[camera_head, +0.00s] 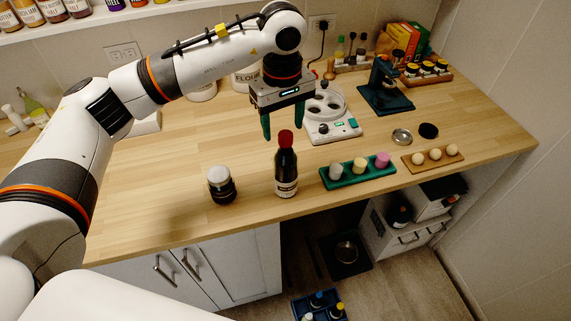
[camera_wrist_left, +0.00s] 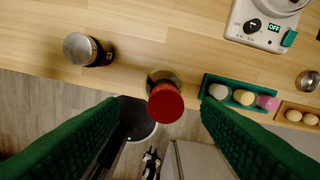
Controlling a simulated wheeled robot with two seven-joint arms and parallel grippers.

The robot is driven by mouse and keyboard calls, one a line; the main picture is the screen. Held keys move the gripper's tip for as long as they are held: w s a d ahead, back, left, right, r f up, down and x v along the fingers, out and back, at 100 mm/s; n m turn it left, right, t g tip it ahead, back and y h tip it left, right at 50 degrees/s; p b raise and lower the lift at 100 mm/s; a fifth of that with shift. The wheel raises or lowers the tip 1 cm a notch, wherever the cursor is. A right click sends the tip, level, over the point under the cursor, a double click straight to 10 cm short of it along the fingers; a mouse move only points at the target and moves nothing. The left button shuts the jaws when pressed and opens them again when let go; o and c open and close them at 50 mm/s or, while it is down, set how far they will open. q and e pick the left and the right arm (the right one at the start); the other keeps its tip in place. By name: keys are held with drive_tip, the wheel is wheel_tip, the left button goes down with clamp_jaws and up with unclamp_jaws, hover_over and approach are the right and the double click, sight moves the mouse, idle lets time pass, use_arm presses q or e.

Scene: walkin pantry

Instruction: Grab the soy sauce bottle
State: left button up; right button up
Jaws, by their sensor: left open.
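The soy sauce bottle (camera_head: 286,170) is dark with a red cap and a pale label. It stands upright near the front edge of the wooden counter. In the left wrist view its red cap (camera_wrist_left: 166,102) shows from above, between the two green fingers. My left gripper (camera_head: 284,122) points down with its green fingers spread apart and empty. In the head view it hangs above and around the bottle's position, seemingly a little behind it; contact is not seen. My right gripper is not in view.
A dark jar with a pale lid (camera_head: 221,185) stands left of the bottle. A green tray (camera_head: 340,183) with small coloured items is close on the right, then a wooden egg holder (camera_head: 433,161). A white appliance (camera_head: 331,117) stands behind. Counter left of the jar is clear.

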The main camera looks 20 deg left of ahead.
sight(285, 135)
use_arm(q)
drive_tip(key=shift+w+f, duration=0.1)
drive_tip(key=shift+f, duration=0.2)
drive_tip(key=f+p, duration=0.3)
drive_tip(key=f, duration=0.1)
drive_tip(key=shift+d, duration=0.25)
drive_tip(key=shift+f, duration=0.6)
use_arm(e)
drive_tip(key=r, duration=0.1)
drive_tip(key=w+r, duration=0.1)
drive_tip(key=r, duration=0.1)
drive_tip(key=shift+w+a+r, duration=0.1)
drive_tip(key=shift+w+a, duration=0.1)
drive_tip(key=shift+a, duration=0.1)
use_arm(q)
clamp_jaws()
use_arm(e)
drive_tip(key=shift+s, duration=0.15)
use_arm(q)
drive_tip(key=shift+f, duration=0.1)
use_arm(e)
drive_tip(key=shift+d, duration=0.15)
